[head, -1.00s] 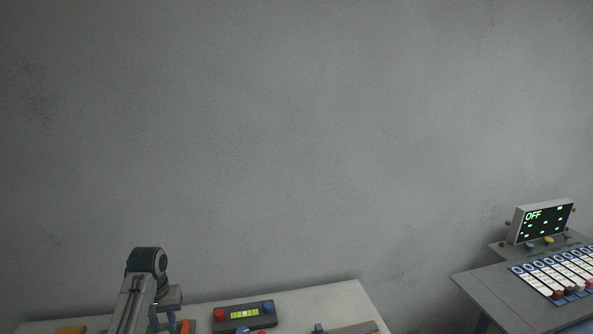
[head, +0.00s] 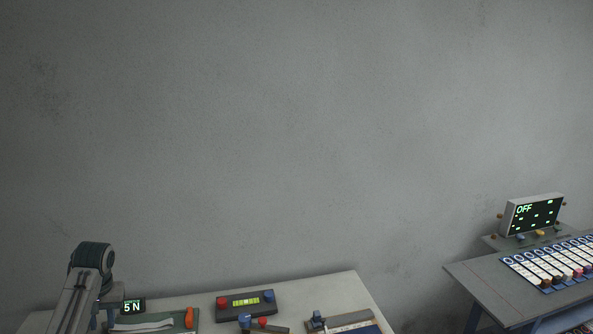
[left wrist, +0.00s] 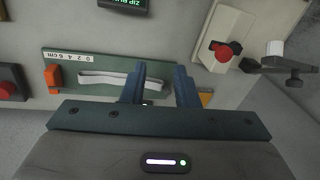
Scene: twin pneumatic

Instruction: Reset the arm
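My left arm (head: 85,280) rises at the lower left of the head view, and its elbow hides part of the table there. My right gripper is in neither view.
The pale table (head: 300,291) carries a dark box (head: 245,305) with red and blue knobs and a "5 N" display (head: 132,307). A second bench (head: 478,286) at right holds an "OFF" screen (head: 532,213) and a row of labelled cards (head: 551,266). The wall behind is bare.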

